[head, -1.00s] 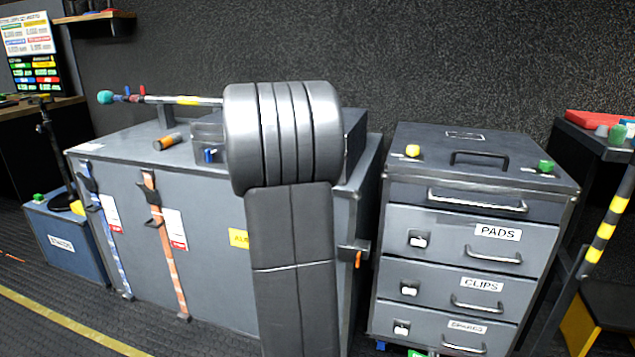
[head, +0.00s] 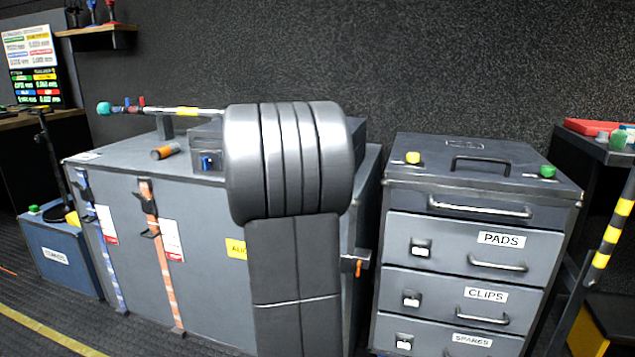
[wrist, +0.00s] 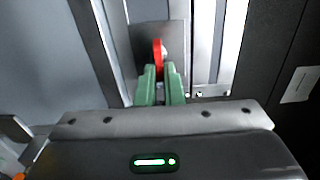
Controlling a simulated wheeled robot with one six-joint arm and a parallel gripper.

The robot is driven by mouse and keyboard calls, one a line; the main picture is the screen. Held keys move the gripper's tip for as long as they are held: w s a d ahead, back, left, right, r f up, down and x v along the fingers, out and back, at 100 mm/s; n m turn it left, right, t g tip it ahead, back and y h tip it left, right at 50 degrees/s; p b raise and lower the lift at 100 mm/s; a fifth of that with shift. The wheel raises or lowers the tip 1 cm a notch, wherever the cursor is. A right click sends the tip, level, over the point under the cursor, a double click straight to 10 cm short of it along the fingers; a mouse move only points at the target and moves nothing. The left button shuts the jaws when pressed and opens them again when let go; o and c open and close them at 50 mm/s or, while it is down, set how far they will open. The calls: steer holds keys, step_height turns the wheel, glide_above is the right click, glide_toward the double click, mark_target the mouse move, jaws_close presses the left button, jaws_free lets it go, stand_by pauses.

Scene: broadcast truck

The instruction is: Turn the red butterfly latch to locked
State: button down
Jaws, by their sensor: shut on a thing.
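The red butterfly latch (wrist: 157,54) shows in the wrist view, standing out from a grey metal plate (wrist: 176,36) on the case. Its red wing looks upright in that picture. My gripper (wrist: 160,78) has green fingertips, one on each side of the wing's near end, and is shut on it. The fingertips hide the lower part of the latch. In the head view the latch and my gripper are hidden behind my arm.
A large grey case (head: 205,230) stands behind my arm, with an orange strap (head: 152,230) on its front. A drawer cabinet (head: 400,255) stands to its right, with a narrow gap between. A small orange-tabbed fitting (head: 357,264) juts from the case's right end.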

steer(key=c, duration=1.6)
jaws_free()
steer(key=shift+o, duration=0.2)
steer(key=p+v, duration=0.2)
steer(key=v, duration=1.2)
steer(key=shift+p, duration=0.4)
steer(key=b+x, duration=0.2)
steer(key=x, duration=1.2)
steer(key=shift+b, duration=0.3)
